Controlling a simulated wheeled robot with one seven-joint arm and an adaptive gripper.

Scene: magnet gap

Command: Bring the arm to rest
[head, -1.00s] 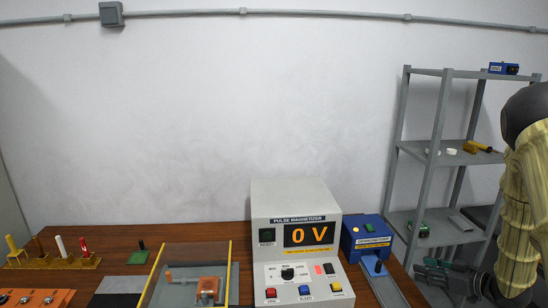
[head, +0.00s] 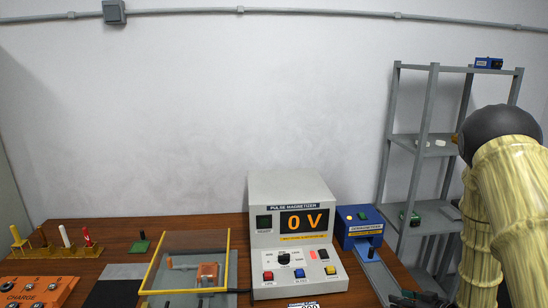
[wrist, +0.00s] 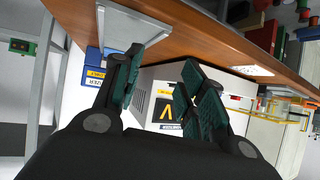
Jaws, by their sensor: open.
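My arm (head: 510,190) is raised at the right of the head view, in front of the grey shelf. Beyond the fingers, the white pulse magnetizer and the table edge show tilted. In the head view the pulse magnetizer (head: 291,235) stands on the wooden table (head: 190,233) and its display reads 0 V.
A blue box (head: 360,226) stands right of the magnetizer. A yellow-framed fixture (head: 188,265) and an orange charge block (head: 40,291) lie to the left. Several coloured posts (head: 65,238) stand at the back left. The grey shelf (head: 424,140) is close beside my arm.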

